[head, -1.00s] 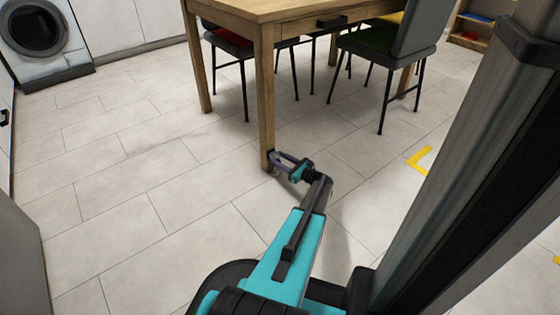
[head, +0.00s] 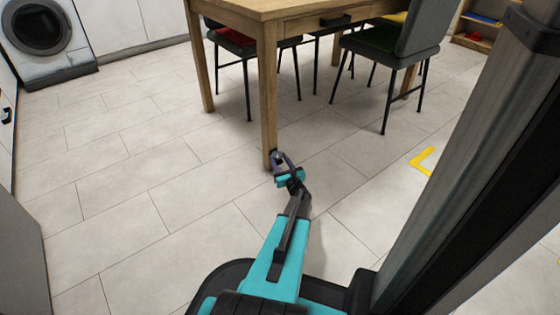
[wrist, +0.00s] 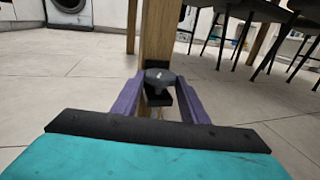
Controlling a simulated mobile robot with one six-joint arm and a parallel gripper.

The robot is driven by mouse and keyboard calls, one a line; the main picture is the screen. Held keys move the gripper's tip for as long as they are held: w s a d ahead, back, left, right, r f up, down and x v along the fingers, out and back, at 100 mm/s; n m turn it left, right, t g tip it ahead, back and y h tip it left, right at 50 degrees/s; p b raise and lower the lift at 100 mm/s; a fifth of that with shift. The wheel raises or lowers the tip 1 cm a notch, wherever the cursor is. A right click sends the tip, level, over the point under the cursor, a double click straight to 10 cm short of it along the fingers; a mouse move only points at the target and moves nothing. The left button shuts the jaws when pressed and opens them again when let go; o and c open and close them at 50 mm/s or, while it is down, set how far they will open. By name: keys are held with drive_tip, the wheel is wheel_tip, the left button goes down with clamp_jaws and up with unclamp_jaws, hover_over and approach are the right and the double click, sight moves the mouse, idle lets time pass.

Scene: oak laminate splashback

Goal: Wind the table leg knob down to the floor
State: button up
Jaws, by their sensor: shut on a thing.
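The wooden table leg (head: 268,95) stands at the table's near corner, and in the wrist view (wrist: 157,35) it rises behind my gripper. A dark grey lobed knob (wrist: 159,77) sits low on the leg's near face. My gripper (head: 276,157) is at the bottom of this leg. In the wrist view its two purple fingers (wrist: 158,86) reach to either side of the knob and are shut on it. The fingers and the knob hide the leg's lower end, so the gap to the floor cannot be told.
The wooden table (head: 290,8) overhangs behind the gripper. Dark chairs with coloured seats (head: 388,50) stand around it. A washing machine (head: 45,40) is at the back left. Yellow tape (head: 424,160) marks the floor at the right. The tiled floor (head: 130,190) at the left is clear.

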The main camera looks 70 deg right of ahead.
drive_tip(key=shift+w+a+r+m+g+h, duration=0.1)
drive_tip(key=shift+w+m+g+h, duration=0.1)
drive_tip(key=shift+m+g+h, duration=0.75)
drive_tip(key=shift+w+a+r+m+g+h, duration=0.1)
drive_tip(key=shift+w+m+g+h, duration=0.1)
drive_tip(key=shift+m+g+h, duration=0.75)
drive_tip(key=shift+g+y, duration=0.3)
drive_tip(key=shift+y, duration=0.1)
drive_tip(key=o, duration=1.1)
